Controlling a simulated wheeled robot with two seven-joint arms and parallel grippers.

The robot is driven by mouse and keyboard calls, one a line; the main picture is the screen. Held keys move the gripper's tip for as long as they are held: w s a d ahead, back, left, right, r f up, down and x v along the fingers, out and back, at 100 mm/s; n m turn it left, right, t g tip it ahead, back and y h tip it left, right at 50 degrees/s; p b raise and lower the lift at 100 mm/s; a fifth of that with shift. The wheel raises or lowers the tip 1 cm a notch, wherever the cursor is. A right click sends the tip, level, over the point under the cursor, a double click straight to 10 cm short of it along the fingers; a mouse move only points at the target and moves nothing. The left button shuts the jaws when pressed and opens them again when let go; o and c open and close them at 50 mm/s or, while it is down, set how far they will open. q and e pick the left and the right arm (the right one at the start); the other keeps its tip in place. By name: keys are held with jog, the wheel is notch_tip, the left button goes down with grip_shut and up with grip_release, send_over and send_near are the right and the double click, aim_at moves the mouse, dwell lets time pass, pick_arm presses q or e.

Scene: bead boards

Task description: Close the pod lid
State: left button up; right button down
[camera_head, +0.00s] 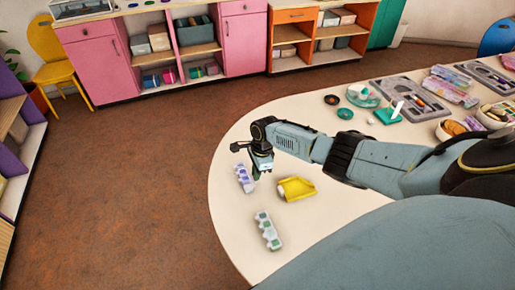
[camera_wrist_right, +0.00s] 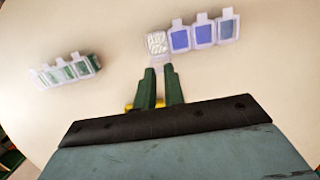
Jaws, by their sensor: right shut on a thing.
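A strip of clear pods (camera_head: 243,178) lies on the cream table near its left edge. In the right wrist view the strip (camera_wrist_right: 200,33) shows blue-purple pods and, at its left end, a pod of white beads (camera_wrist_right: 157,42). A pale, translucent lid (camera_wrist_right: 162,60) sticks out from that end pod toward me. My right gripper (camera_wrist_right: 161,71) is shut on this lid, its dark green fingers on either side of it. In the head view the right gripper (camera_head: 262,165) hides part of the strip's surroundings. My left gripper is not in view.
A second pod strip with green contents (camera_head: 268,230) lies nearer; it shows at left in the wrist view (camera_wrist_right: 66,70). A yellow scoop-like tray (camera_head: 297,188) sits right of the gripper.

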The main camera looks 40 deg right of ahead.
jog(key=shift+w+a+r+h+p, duration=0.15)
jog(key=shift+a+h+p, duration=0.2)
jog(key=shift+p, duration=0.45)
jog(key=shift+w+a+g+h+p, duration=0.1)
jog(key=shift+a+g+h+p, duration=0.25)
jog(key=shift+h, duration=0.3)
jog(key=shift+w+a+g+h, duration=0.15)
jog(key=shift+a+g+h, duration=0.3)
jog(key=shift+h, duration=0.55)
jog(key=shift+b, duration=0.3)
jog(key=c, duration=1.5)
grip_release()
jog(key=shift+o, duration=0.2)
